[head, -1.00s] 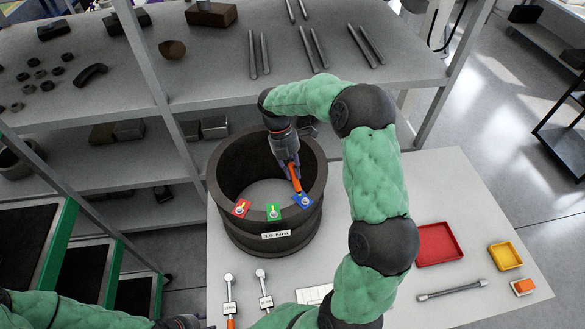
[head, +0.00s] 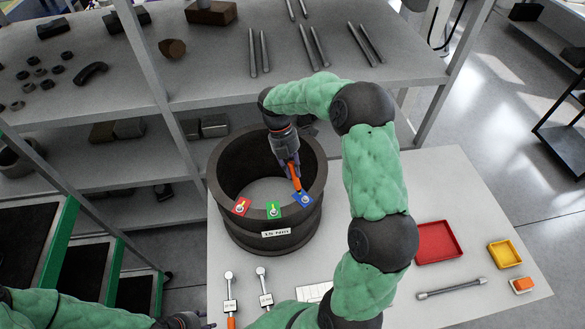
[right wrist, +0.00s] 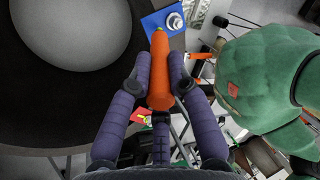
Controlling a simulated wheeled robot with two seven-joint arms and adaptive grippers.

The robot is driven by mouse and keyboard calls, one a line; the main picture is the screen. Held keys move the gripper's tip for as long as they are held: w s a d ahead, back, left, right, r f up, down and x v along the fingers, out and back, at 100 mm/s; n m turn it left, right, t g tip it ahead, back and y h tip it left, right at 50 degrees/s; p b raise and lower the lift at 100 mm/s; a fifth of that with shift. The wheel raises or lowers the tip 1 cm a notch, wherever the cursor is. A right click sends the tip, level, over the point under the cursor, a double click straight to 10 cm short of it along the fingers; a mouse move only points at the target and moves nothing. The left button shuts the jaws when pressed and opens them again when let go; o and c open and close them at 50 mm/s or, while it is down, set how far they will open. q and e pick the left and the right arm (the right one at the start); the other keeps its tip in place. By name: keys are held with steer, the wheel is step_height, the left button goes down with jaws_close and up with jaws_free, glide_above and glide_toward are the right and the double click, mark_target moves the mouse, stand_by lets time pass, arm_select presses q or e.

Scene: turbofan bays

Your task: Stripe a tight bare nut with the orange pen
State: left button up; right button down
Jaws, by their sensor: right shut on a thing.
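My right gripper (head: 290,166) is shut on the orange pen (head: 295,179), which points down at the ring's right front rim. The pen (right wrist: 160,75) is also between the fingers in the right wrist view, its tip close to the blue plate (right wrist: 151,25). The nut (right wrist: 175,21) on that plate shows no stripe there; I cannot tell whether the tip touches it. The dark ring (head: 265,237) also carries a red plate (head: 237,211) and a green plate (head: 270,216), each with a nut that seems to bear an orange-yellow mark. My left gripper (head: 205,322) is partly cut off at the bottom edge.
Two wrenches (head: 229,290) (head: 264,287) lie on the table before the ring, with a white card (head: 313,293) beside them. A red tray (head: 438,243), a yellow tray (head: 505,255) and a grey bar (head: 451,289) lie right. Shelves stand behind the ring.

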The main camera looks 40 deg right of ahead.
steer(key=shift+f, duration=0.3)
steer(key=shift+s, duration=0.7)
stand_by(0.8)
steer(key=shift+r, duration=0.1)
steer(key=shift+p+v, duration=2.5)
steer(key=shift+v, duration=0.6)
steer(key=shift+s, duration=0.15)
